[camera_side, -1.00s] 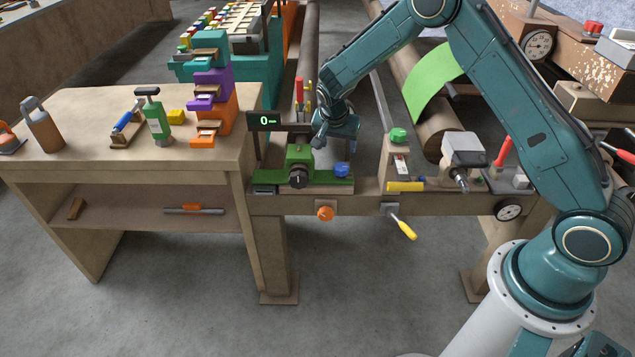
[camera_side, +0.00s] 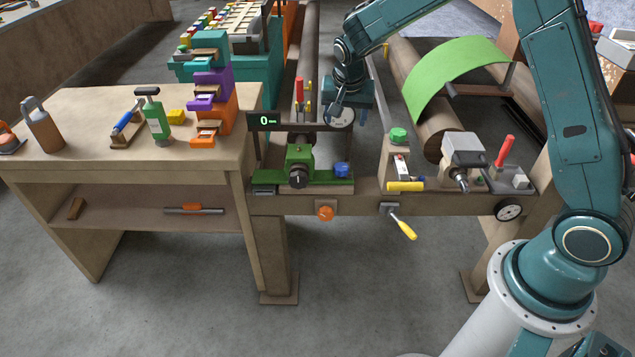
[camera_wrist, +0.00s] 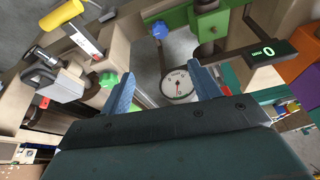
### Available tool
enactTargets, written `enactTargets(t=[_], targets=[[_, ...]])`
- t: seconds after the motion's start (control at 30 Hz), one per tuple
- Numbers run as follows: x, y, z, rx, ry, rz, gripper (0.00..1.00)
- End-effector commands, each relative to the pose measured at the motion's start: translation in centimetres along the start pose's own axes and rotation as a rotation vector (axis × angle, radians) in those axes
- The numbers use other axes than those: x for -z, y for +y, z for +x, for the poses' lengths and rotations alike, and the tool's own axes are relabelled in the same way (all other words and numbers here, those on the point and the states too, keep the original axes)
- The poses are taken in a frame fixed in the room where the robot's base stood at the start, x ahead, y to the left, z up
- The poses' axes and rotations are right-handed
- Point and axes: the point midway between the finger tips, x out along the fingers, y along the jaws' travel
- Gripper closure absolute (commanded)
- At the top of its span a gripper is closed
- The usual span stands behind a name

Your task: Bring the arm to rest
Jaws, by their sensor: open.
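My gripper (camera_side: 342,113) is in the air above the machine bench, behind the green block with the black knob (camera_side: 299,165). In the wrist view its two blue-grey fingers (camera_wrist: 163,86) stand apart with nothing held between them. A round white dial gauge (camera_wrist: 177,85) shows beyond the gap between the fingers. In the side view the dial (camera_side: 341,118) is partly hidden behind the gripper. My arm is bent, with the forearm reaching left from the raised elbow.
A display (camera_side: 264,121) reading 0 stands left of my gripper. A green knob (camera_side: 398,135), a grey motor-like block (camera_side: 464,150) and a red-handled tool (camera_side: 504,150) are on the right. A green felt sheet (camera_side: 450,75) arches over the rollers. The side table (camera_side: 75,150) holds bottles and coloured blocks.

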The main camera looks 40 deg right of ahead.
Motion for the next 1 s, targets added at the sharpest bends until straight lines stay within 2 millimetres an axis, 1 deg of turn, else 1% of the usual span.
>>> enactTargets(t=[0.03, 0.1, 0.27, 0.5, 0.7, 1.0], targets=[[0.0, 0.4, -1.6, 0.015, 0.001, -0.020, 0.38], [-0.2, 1.0, -3.5, 0.031, -0.003, -0.050, 0.38], [-1.0, 2.4, -7.5, 0.069, -0.007, -0.121, 0.38], [-2.7, 5.0, -12.9, 0.126, -0.007, -0.232, 0.38], [-4.6, 7.6, -16.8, 0.172, 0.000, -0.328, 0.38], [-8.1, 11.8, -21.3, 0.237, 0.021, -0.478, 0.38]])
